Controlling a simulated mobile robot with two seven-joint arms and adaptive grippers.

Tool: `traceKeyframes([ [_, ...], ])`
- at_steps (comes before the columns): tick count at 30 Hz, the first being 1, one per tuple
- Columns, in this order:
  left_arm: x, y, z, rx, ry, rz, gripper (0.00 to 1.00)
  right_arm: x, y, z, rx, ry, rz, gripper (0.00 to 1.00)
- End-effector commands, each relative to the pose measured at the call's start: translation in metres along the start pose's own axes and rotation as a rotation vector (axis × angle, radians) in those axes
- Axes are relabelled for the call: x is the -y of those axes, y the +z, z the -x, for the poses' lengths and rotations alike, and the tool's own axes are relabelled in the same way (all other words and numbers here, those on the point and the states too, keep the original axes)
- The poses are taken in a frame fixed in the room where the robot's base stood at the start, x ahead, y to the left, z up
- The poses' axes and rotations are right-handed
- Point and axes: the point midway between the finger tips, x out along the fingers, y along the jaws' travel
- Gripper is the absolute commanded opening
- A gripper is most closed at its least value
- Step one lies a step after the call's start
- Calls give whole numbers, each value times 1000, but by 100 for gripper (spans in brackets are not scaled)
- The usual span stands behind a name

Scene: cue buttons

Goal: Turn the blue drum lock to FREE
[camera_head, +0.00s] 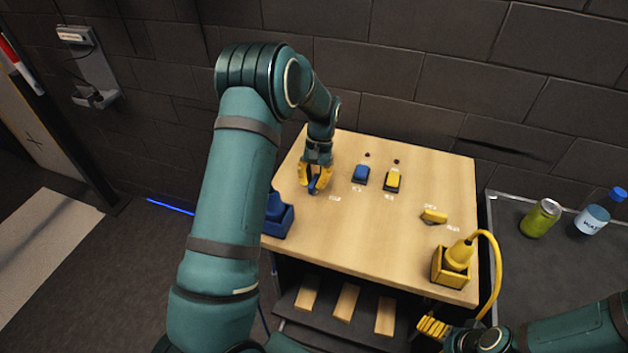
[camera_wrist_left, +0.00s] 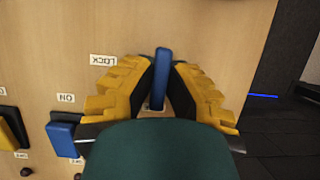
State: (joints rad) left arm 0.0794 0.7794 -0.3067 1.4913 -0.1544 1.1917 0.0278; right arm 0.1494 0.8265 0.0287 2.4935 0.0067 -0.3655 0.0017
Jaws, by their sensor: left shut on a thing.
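The blue drum lock's handle (camera_wrist_left: 161,75) stands between the fingers of my left gripper (camera_wrist_left: 163,85) in the left wrist view, its long side running up the picture. In the head view, my left gripper (camera_head: 316,182) is shut on this blue handle (camera_head: 314,187) at the left of the wooden panel. A LOCK label (camera_wrist_left: 103,61), upside down, lies left of the handle in the wrist view. No FREE label shows there; my gripper and wrist hide part of the panel. My right gripper (camera_head: 432,327) is low at the right, its jaws too unclear to judge.
A blue switch (camera_head: 360,175) and a yellow switch (camera_head: 393,181) sit right of the lock, under two dark lamps. A yellow lock handle (camera_head: 434,215) is farther right. A blue box (camera_head: 278,222) and a yellow box (camera_head: 449,272) with a corded plug stand at the panel's near edge.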

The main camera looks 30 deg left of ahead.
Motion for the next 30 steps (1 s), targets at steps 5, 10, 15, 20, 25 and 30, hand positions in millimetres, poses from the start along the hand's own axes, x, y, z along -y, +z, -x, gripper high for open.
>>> traceKeyframes([
  [5,0,0,-2,4,13,29,0,0,0,0,0,0,0,87],
  [10,0,1,-2,4,16,36,0,0,0,0,0,0,0,87],
  [15,0,1,-2,4,15,36,0,0,0,0,0,0,0,87],
  [20,0,1,-2,4,15,35,36,0,0,0,0,0,0,87],
  [25,0,0,-1,2,15,35,44,0,0,0,0,0,0,87],
  [30,0,0,0,1,14,35,44,0,0,0,0,0,0,87],
])
